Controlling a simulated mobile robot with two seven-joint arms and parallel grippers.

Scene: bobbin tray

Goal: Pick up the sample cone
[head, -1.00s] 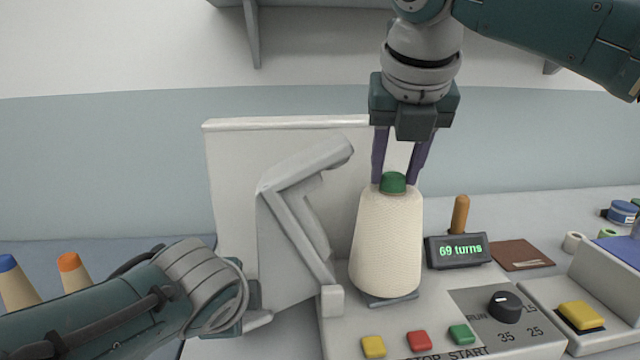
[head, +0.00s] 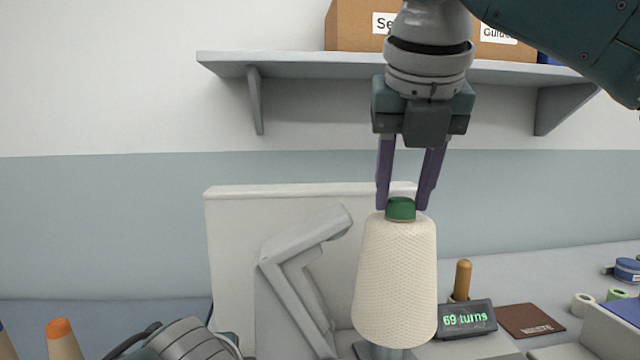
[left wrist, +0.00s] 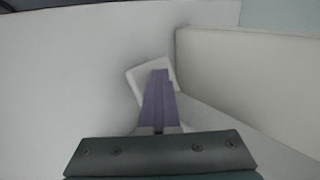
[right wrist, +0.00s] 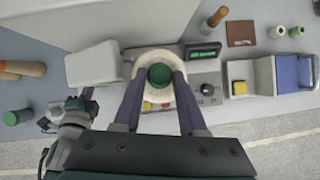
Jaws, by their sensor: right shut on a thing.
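The sample cone (head: 395,285) is a cream, textured yarn cone with a green tip, upright in the head view. My right gripper (head: 401,204) points down and is shut on the green tip, one purple finger on each side. The cone hangs just above the grey support (head: 380,351) of the machine. The right wrist view shows the green tip (right wrist: 160,76) between the fingers from above. My left gripper (left wrist: 158,98) shows in the left wrist view with its purple fingers together, before a pale block; it is out of the head view.
The machine's pale back panel (head: 235,240) and angled grey arm (head: 305,240) stand left of the cone. A display reading "69 turns" (head: 467,318) and a wooden-handled peg (head: 462,279) stand right. A shelf (head: 300,66) with boxes hangs above. An orange-tipped cone (head: 62,340) is at lower left.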

